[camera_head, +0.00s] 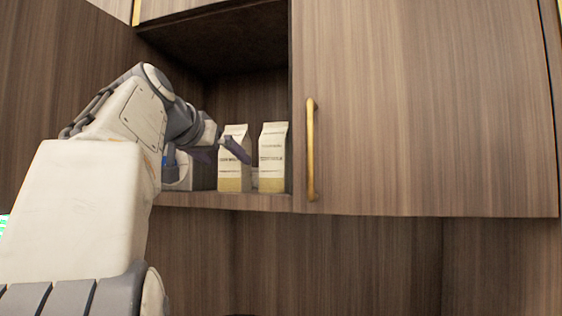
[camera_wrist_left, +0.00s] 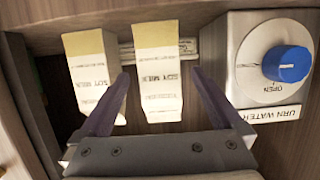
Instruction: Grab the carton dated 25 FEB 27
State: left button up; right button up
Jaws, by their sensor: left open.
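Two white soy milk cartons with tan lower ends stand side by side on the cabinet shelf. The left carton (camera_head: 234,182) shows in the wrist view as the middle carton (camera_wrist_left: 158,95). The right carton (camera_head: 273,155) is the one on the left in the wrist view (camera_wrist_left: 90,68), where the picture is turned over. My left gripper (camera_head: 226,156) is open, with its fingers in front of and around the left carton's sides in the wrist view (camera_wrist_left: 158,76). I cannot tell if they touch it. Small print shows on both cartons, but no date is legible.
A pale item (camera_wrist_left: 188,47) lies behind the cartons. The closed cabinet door (camera_head: 430,110) with a gold handle (camera_head: 310,150) bounds the right side.

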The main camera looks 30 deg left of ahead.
aim_at(229, 159)
pick_arm(q)
jog(key=shift+w+f, duration=0.1)
jog(key=shift+w, duration=0.3)
jog(key=shift+w+p, duration=0.3)
jog(key=shift+p, duration=0.05)
jog(key=p+x, duration=0.1)
jog(key=x, duration=0.2)
jog(key=shift+w+a+p, duration=0.15)
jog(key=shift+w+p, duration=0.2)
jog(key=shift+p, duration=0.05)
jog(key=shift+w+a+f, duration=0.1)
jog(key=shift+w, duration=0.2)
jog(key=shift+c, duration=0.3)
jog(key=c, duration=1.5)
grip_shut()
